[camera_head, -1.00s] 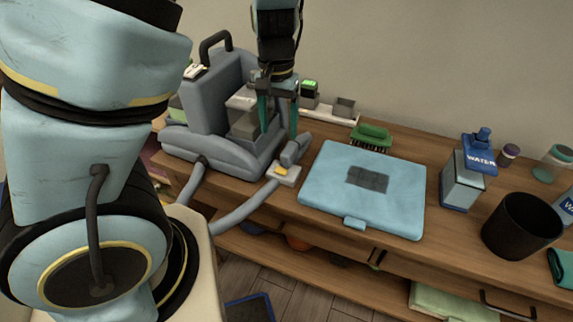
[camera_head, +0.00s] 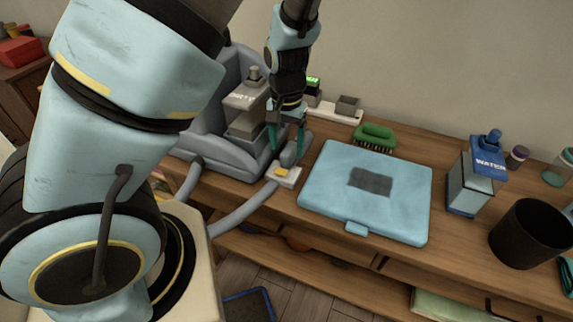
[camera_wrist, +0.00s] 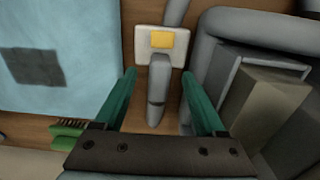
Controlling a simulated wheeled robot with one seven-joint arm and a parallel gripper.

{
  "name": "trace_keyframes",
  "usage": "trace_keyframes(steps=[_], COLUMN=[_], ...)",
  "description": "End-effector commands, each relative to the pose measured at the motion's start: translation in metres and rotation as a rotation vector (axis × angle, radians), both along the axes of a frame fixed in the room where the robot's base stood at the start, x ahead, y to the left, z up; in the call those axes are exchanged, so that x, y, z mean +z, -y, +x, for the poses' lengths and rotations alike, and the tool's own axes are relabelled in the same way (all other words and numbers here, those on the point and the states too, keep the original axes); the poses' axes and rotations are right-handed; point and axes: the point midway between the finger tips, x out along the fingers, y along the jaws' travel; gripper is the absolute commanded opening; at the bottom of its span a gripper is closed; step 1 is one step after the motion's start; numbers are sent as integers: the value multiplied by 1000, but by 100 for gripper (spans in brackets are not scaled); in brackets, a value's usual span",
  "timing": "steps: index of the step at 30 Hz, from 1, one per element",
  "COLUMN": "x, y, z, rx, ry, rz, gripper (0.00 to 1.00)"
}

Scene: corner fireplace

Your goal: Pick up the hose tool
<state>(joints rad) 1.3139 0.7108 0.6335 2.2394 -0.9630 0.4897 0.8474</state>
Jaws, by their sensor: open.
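The hose tool (camera_head: 287,168) lies on the wooden shelf top beside the grey machine, its grey handle pointing back and its pale head with a yellow patch toward the front edge. A grey hose (camera_head: 243,210) runs from it over the front edge. My gripper (camera_head: 286,150) is open, pointing down above the tool's handle. In the wrist view the green fingers (camera_wrist: 157,88) stand apart on either side of the grey handle (camera_wrist: 158,92), with gaps on both sides. The pale head (camera_wrist: 161,45) lies beyond the fingertips.
The grey machine (camera_head: 210,140) stands close on the left. A light-blue case (camera_head: 325,195) lies close on the right, with a green brush (camera_head: 375,136) behind it. A water carton (camera_head: 470,180) and a black cup (camera_head: 527,234) stand farther right.

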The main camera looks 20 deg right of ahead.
Motion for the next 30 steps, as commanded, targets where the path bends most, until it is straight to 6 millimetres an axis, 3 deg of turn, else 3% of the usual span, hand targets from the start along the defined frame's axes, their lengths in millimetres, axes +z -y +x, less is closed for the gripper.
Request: trace_keyframes(steps=[6, 15, 30], x=[-27, -32, -32], y=[-1, 0, 0], z=[0, 0, 0], rx=[1, 0, 0], ry=[0, 0, 0], rz=[1, -1, -1], gripper=[72, 72, 17])
